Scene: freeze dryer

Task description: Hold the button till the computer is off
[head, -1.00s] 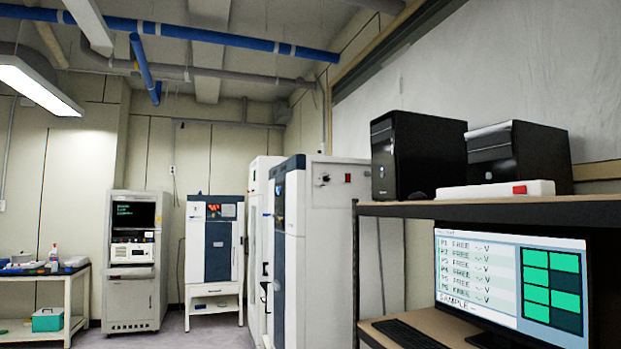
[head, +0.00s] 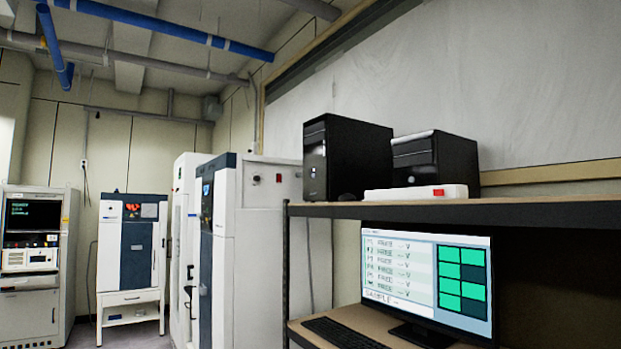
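Two black computer towers stand on the upper shelf at the right: a taller one (head: 350,160) and a lower one with a silver top edge (head: 440,160). The taller tower's narrow front faces left, with small marks that are too small to read as a button. A lit monitor (head: 425,280) on the lower desk shows text rows and green blocks, with a keyboard (head: 345,334) beside it. Neither of my grippers is in view.
A white power strip with a red switch (head: 415,193) lies on the shelf (head: 500,213) before the towers. Tall white and blue cabinets (head: 255,240) stand left of the desk. Another machine with a dark screen (head: 32,213) is at the far left. Some floor shows at lower left.

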